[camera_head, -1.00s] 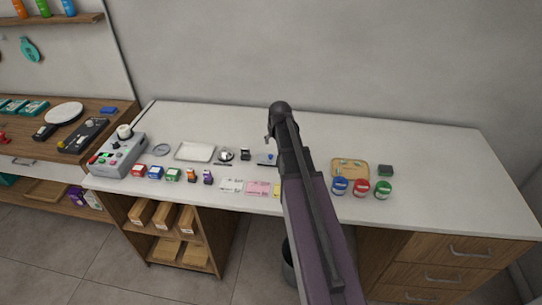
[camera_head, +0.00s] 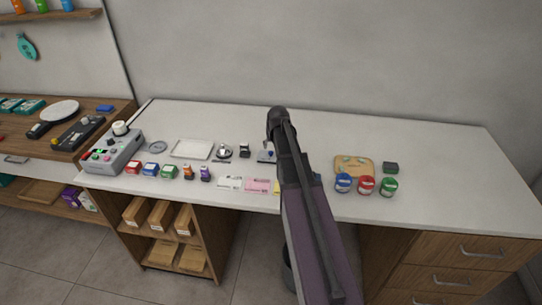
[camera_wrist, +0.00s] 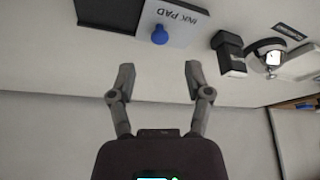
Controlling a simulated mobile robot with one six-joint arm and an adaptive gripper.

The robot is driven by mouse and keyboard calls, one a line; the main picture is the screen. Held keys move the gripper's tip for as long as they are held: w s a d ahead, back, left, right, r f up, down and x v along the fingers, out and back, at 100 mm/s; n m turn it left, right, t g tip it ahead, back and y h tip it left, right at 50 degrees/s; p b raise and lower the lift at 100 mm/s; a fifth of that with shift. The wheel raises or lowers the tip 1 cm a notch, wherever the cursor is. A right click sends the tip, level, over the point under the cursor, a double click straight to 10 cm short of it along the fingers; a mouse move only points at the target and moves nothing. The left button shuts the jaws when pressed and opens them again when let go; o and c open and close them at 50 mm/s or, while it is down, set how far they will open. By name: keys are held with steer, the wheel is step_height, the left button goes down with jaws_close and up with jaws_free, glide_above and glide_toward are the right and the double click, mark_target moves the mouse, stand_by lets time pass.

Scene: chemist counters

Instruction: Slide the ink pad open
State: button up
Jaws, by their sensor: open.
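The ink pad (camera_wrist: 182,22) shows at the top of the wrist view, with a light cover lettered INK PAD and a round blue knob (camera_wrist: 159,35). In the head view the ink pad (camera_head: 265,156) is a small piece at mid-counter, partly hidden by my arm. My gripper (camera_wrist: 160,76) is open and empty, its two fingers spread either side of the knob's line in the picture. The fingertips are apart from the knob. In the head view my arm hides the gripper.
A black stamp-like block (camera_wrist: 229,53) and a round silver-and-black item (camera_wrist: 268,55) stand right of the ink pad in the wrist view. Stamps, paper slips and a white tray (camera_head: 192,149) share the counter (camera_head: 420,150). A wooden tray (camera_head: 354,166) and several jars stand right of my arm.

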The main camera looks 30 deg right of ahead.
mark_target(271, 152)
steer(key=shift+b+x, duration=2.3)
steer(key=shift+x, duration=0.5)
jaws_close()
